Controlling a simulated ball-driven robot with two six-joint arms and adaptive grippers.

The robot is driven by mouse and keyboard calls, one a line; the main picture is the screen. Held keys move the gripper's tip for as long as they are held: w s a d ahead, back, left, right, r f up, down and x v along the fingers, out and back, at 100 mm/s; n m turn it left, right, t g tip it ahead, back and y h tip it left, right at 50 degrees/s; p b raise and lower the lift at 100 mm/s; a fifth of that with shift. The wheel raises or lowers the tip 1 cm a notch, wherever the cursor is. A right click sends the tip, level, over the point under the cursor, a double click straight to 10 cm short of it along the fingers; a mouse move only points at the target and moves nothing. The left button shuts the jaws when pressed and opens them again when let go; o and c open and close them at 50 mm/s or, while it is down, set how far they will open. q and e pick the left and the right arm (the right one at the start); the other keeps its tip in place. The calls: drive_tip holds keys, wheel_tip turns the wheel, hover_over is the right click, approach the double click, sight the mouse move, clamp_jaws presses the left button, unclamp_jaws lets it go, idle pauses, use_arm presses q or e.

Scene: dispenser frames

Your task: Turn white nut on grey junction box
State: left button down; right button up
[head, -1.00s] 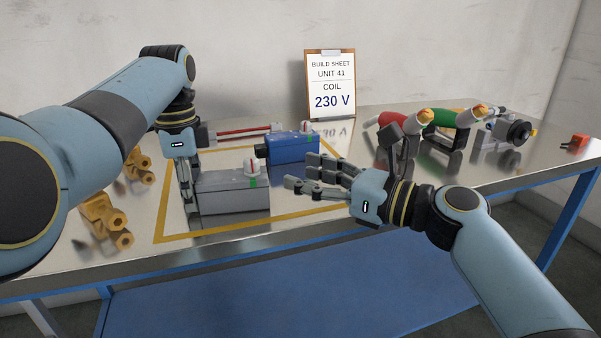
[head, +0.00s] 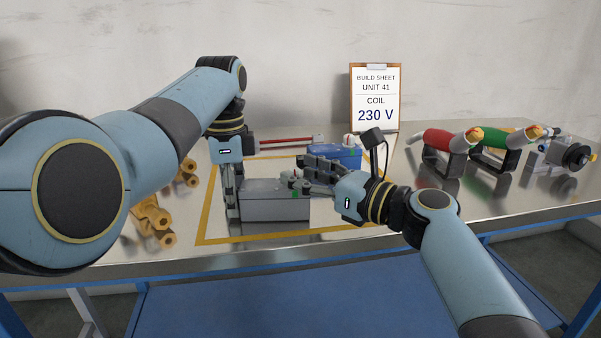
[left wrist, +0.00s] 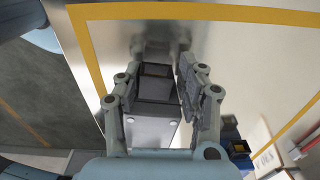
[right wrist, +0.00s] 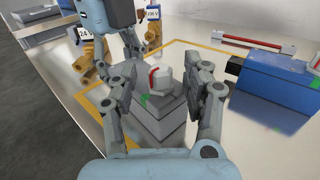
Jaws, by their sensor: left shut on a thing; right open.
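The grey junction box (head: 275,207) stands on the metal table inside the yellow outline. My left gripper (head: 233,212) points down at its left end and is shut on it; the box also shows between the fingers in the left wrist view (left wrist: 152,127). The white nut (right wrist: 163,80), with a red stripe, sits on top of the box, above a green mark. My right gripper (right wrist: 165,95) is open, with the nut between and slightly beyond its fingers. In the head view the right fingers (head: 300,182) largely hide the nut.
A blue box (head: 345,153) with its own white cap stands just behind. A red bar (head: 288,142) lies at the back. Yellow fittings (head: 153,222) lie at the left. Red and green handled tools (head: 440,140) on stands are to the right.

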drive_tip(key=shift+w+a, duration=0.35)
drive_tip(key=shift+a, duration=0.05)
clamp_jaws()
drive_tip(key=shift+m+t+h, duration=0.3)
drive_tip(key=shift+t, duration=0.1)
unclamp_jaws()
drive_tip(key=shift+s+d, duration=0.1)
